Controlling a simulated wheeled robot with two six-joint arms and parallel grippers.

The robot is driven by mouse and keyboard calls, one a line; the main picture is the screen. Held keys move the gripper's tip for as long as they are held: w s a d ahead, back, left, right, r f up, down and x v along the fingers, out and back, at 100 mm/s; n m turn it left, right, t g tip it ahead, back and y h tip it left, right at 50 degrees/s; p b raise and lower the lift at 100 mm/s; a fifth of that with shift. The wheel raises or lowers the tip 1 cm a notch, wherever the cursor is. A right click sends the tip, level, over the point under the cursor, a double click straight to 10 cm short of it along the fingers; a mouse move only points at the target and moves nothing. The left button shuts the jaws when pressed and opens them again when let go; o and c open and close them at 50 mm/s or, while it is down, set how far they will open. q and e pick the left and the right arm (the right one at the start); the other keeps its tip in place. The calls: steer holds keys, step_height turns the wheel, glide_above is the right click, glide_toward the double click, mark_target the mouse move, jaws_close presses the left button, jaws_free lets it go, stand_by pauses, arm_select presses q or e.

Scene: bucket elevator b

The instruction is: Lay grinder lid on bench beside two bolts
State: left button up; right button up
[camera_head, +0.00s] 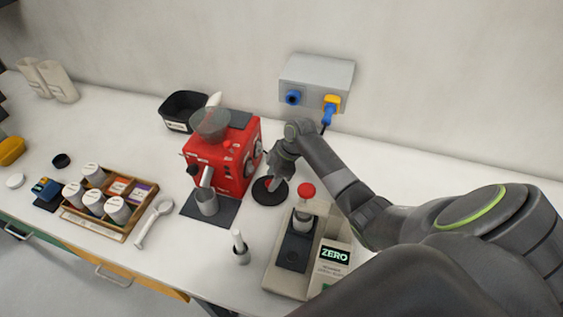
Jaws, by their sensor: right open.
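The red grinder (232,162) stands on the bench with a grey hopper (210,124) on top. A round black disc with a bit of red near its middle, which looks like the grinder lid (271,197), lies flat on the bench to the right of the grinder. My right gripper (272,177) is open and low over this disc; the gripper partly covers it, and I cannot tell whether they touch. I cannot make out the two bolts. My left gripper is not in view.
A small pot with a white handle (241,250) is in front. A wooden tray of jars (128,222) is left, a black bin (176,124) behind. A wall box (317,76) hangs above.

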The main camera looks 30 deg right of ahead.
steer(key=b+v, duration=0.2)
steer(key=v, duration=0.8)
steer(key=shift+r+b, duration=0.35)
steer(key=shift+b, duration=0.05)
steer(key=shift+d, duration=0.1)
